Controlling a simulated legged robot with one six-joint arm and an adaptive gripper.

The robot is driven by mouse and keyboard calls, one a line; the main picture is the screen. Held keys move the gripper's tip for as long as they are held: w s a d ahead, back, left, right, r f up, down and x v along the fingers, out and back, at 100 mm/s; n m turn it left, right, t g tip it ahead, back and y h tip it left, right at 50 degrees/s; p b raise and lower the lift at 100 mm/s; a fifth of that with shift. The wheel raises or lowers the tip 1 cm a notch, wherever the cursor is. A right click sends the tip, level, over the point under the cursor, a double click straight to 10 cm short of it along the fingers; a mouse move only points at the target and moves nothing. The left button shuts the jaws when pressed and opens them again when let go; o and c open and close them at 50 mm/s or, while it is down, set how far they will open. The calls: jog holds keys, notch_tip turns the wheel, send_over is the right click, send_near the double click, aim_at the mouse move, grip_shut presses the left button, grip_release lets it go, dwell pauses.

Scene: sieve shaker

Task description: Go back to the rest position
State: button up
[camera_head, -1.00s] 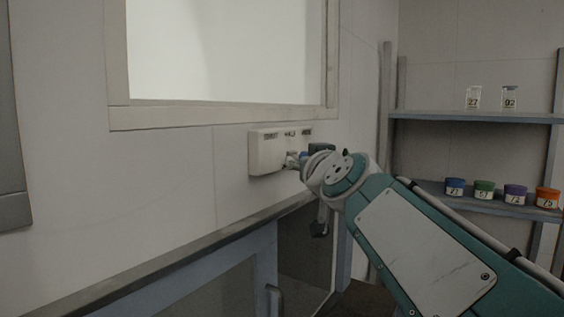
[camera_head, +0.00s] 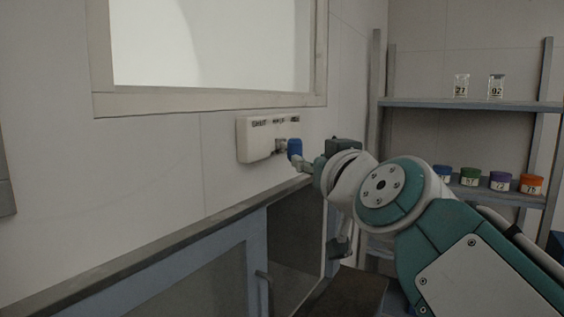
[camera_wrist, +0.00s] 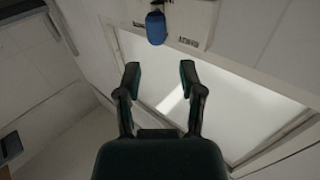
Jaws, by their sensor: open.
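My gripper (camera_head: 303,165) is in front of the wall, to the right of and slightly below a white wall box (camera_head: 256,141) with dark labels. In the wrist view my gripper (camera_wrist: 160,75) has its two dark green fingers spread apart with nothing between them. A blue rounded handle (camera_head: 294,148) sticks out from the right part of the box. In the wrist view the blue handle (camera_wrist: 156,28) lies beyond the fingertips, apart from them. My arm is bent and comes in from the lower right.
A bright window (camera_head: 215,45) is above the box. A grey-blue bench or cabinet (camera_head: 200,252) runs along the wall below. At the right, a shelf unit (camera_head: 460,104) holds two glass jars (camera_head: 478,88) above and several coloured-lid tubs (camera_head: 499,181) below.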

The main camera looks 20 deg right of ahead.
jog(key=s+a+f+g+y, duration=0.1)
jog(key=a+f+g, duration=0.1)
jog(key=f, duration=0.5)
jog(key=s+a+f+n+g, duration=0.1)
jog(key=s+f+g, duration=0.1)
jog(key=f, duration=0.4)
jog(key=s+a+f+g+y, duration=0.1)
jog(key=a+f+g, duration=0.15)
jog(key=f, duration=0.45)
jog(key=s+d+f+g, duration=0.1)
jog(key=s+f+g, duration=0.2)
jog(key=s+f, duration=0.2)
jog(key=s+f+g+h, duration=0.1)
jog(key=s+f+g, duration=0.2)
jog(key=f, duration=0.6)
jog(key=shift+s+d+f+m+h, duration=0.3)
jog(key=shift+s+d+f+m, duration=0.1)
jog(key=shift+s, duration=0.5)
jog(key=shift+a, duration=0.1)
